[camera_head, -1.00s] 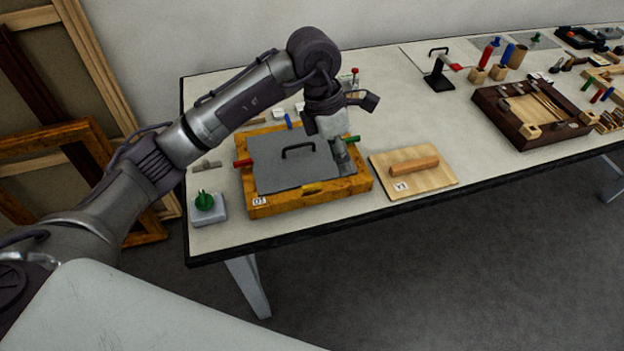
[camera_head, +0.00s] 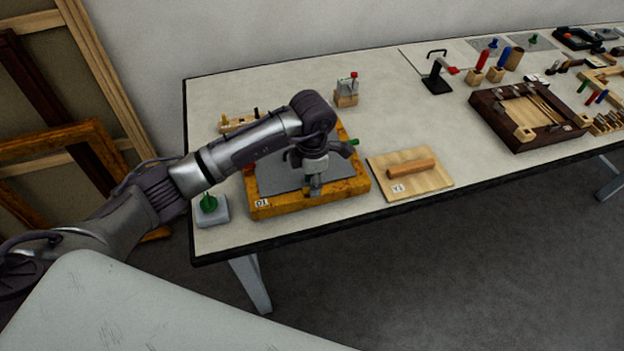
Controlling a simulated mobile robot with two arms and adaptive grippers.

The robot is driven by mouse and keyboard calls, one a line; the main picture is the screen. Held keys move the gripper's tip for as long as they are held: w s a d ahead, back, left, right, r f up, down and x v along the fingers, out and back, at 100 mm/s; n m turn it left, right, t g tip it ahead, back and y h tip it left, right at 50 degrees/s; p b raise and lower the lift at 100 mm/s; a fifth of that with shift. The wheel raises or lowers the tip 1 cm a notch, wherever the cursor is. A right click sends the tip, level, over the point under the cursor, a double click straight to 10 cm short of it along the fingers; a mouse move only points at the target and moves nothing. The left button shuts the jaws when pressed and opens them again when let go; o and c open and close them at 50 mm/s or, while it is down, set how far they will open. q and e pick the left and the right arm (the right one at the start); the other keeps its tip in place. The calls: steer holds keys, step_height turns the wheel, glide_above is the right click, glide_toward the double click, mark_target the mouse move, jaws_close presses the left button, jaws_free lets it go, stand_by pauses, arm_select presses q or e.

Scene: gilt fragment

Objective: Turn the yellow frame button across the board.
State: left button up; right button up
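The gilt frame (camera_head: 285,208), labelled on its front left corner, lies on the table with a grey board (camera_head: 275,178) inside it. My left gripper (camera_head: 313,190) points down over the front edge of the board, at the middle of the frame's front bar. The yellow button is not visible; the gripper covers the place on the front bar where yellow showed earlier. The fingers are small and dark, and I cannot tell whether they are open or touching anything. A green button (camera_head: 354,142) shows at the frame's right side. A red button (camera_head: 248,168) shows partly at the left. My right gripper is out of view.
A green-knobbed block (camera_head: 209,210) stands left of the frame. A wooden board with a bar (camera_head: 393,182) lies to its right. A small red-topped tool (camera_head: 346,92) stands behind. A dark tray (camera_head: 497,122) is farther right.

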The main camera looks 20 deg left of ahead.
arm_select(q)
steer(key=shift+f, duration=0.6)
jaws_close()
